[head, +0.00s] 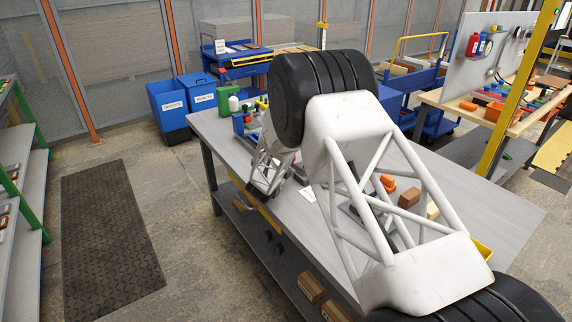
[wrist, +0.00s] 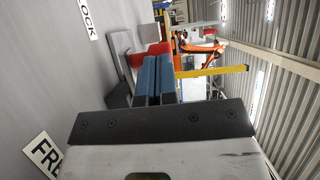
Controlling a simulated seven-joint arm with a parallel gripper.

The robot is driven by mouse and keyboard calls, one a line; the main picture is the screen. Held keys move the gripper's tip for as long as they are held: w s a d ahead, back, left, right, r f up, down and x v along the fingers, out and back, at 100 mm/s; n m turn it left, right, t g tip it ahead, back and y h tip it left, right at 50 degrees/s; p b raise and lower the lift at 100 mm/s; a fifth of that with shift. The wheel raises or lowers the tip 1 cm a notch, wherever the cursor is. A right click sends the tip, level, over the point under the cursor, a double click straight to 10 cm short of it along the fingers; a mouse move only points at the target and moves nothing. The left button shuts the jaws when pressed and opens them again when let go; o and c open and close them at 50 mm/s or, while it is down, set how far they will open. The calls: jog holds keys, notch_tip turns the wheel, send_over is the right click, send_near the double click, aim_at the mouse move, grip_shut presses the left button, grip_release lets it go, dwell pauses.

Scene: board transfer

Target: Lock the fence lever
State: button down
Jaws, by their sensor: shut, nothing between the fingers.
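My gripper (wrist: 156,68) is shut, with its two blue fingers side by side and nothing between them. In the wrist view a grey upright piece (wrist: 122,45) stands just left of the fingers, and a red part (wrist: 157,48) shows right behind the fingertips. One of these may be the fence lever; I cannot tell which, nor whether the fingers touch either. A LOCK label (wrist: 89,17) lies at the upper left and a FREE label (wrist: 43,155) at the lower left, on the grey surface. In the head view my arm hides most of this area.
A dark floor mat (head: 110,240) lies left.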

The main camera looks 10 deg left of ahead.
jog(key=shift+w+d, duration=0.1)
jog(key=shift+w, duration=0.25)
jog(key=shift+w+r, duration=0.1)
jog(key=shift+w, duration=0.1)
jog(key=shift+s, duration=0.1)
dwell(0.4)
jog(key=a+v, duration=0.1)
jog(key=v, duration=0.3)
jog(key=a+v, duration=0.1)
jog(key=v, duration=0.4)
jog(key=w+a+v, duration=0.1)
jog(key=v, duration=0.3)
jog(key=shift+s+a, duration=0.1)
jog(key=shift+s, duration=0.3)
